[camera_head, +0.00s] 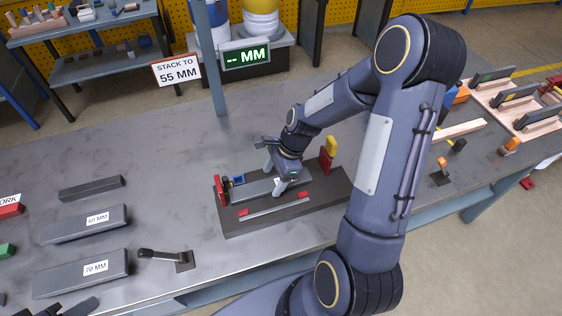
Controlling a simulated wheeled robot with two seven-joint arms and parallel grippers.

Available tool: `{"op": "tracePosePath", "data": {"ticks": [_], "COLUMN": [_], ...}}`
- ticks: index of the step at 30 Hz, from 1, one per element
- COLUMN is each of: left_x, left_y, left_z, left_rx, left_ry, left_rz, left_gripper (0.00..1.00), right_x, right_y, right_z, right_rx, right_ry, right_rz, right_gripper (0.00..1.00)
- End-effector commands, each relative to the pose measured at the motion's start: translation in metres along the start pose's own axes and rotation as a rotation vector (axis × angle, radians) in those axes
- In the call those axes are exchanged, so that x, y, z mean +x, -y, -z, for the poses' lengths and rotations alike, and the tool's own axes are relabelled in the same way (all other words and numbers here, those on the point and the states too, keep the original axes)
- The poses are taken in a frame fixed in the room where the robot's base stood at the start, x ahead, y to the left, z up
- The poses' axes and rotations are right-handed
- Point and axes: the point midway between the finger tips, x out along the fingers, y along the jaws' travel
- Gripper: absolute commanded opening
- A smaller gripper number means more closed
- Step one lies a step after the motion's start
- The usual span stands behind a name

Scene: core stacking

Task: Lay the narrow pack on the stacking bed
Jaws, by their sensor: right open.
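The stacking bed (333,185) is a dark base plate on the table, with red and yellow upright stops at its ends. A grey pack (246,192) lies lengthwise on it; no label shows on it, and my gripper partly covers it. My right gripper (275,175) is low over the bed, its fingers open and spread across this pack. Whether the fingers touch it I cannot tell. On the left of the table lie a 60 MM pack (85,224), a 70 MM pack (82,274) and a thinner dark bar (92,188).
A lever tool (170,258) lies at the front. A post (212,60) stands behind, with a "STACK TO 55 MM" sign (176,69) and a display (246,55) reading "-- MM". Wooden racks (510,100) stand far right.

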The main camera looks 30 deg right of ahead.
Motion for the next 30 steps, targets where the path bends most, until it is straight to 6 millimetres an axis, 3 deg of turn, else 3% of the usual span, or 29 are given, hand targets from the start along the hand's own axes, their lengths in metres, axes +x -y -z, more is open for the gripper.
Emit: {"op": "tracePosePath", "data": {"ticks": [9, 20, 23, 27, 30], "left_x": [0.001, 0.001, 0.0, 0.001, 0.001], "left_y": [0.0, 0.0, 0.0, 0.0, 0.0], "left_z": [0.0, 0.0, 0.0, 0.0, 0.0], "left_rx": [0.0, 0.0, 0.0, 0.0, 0.0], "left_ry": [0.0, 0.0, 0.0, 0.0, 0.0], "left_rz": [0.0, 0.0, 0.0, 0.0, 0.0], "left_gripper": [0.37, 0.37, 0.37, 0.37, 0.37], "right_x": [-0.069, -0.113, -0.133, -0.162, -0.173], "right_y": [0.001, -0.005, -0.023, -0.07, -0.107], "right_z": [0.0, -0.005, -0.02, -0.048, -0.062], "right_rx": [-0.001, -0.058, -0.244, -0.688, -1.027], "right_ry": [-0.001, -0.001, -0.009, -0.053, -0.108], "right_rz": [0.006, 0.017, 0.064, 0.162, 0.232], "right_gripper": [0.67, 0.67, 0.67, 0.67, 0.67]}}
